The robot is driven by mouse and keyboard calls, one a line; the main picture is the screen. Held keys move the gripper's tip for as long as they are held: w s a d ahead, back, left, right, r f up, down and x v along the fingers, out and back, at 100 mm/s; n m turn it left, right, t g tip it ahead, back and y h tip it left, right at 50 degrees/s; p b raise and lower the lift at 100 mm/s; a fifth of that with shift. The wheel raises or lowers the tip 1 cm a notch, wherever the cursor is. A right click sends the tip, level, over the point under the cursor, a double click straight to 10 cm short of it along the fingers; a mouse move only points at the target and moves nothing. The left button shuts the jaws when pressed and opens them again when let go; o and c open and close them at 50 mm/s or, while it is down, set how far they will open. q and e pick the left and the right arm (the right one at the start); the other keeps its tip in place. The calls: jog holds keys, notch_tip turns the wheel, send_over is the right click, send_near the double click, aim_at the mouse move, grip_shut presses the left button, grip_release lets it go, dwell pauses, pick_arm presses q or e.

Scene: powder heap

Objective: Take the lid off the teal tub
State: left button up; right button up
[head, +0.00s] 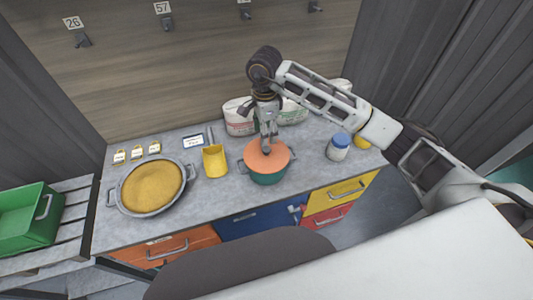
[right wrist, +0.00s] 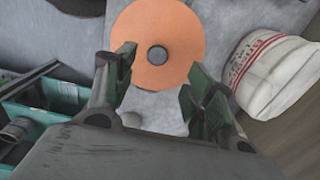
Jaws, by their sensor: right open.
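The teal tub (head: 268,178) stands on the grey counter, right of the yellow cup. Its round orange lid (head: 262,160) covers its top. In the right wrist view the lid (right wrist: 185,30) shows from above with a dark round knob (right wrist: 157,54) at its centre, and the tub is hidden beneath. My right gripper (head: 267,147) points down over the lid. In its wrist view the gripper (right wrist: 160,68) is open, its two fingers apart on either side below the knob, with nothing between them. My left gripper is not in view.
A pan of yellow powder (head: 117,191) and a yellow cup (head: 215,163) stand left of the tub. White sacks (head: 238,125) stand behind it. A blue-capped jar (head: 338,150) stands to its right. Coloured drawers (head: 247,222) line the counter's front. A green crate (head: 28,222) is far left.

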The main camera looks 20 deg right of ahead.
aim_at(267, 149)
jog(key=shift+f, duration=1.65)
jog(key=shift+f, duration=0.1)
jog(key=shift+s+d+f+p, duration=0.1)
jog(key=shift+f+p, duration=0.3)
jog(key=shift+f, duration=0.3)
jog(key=shift+s+d+f+p, duration=0.1)
jog(key=shift+f+p, duration=0.25)
jog(key=shift+f, duration=1.45)
jog(key=c, duration=1.1)
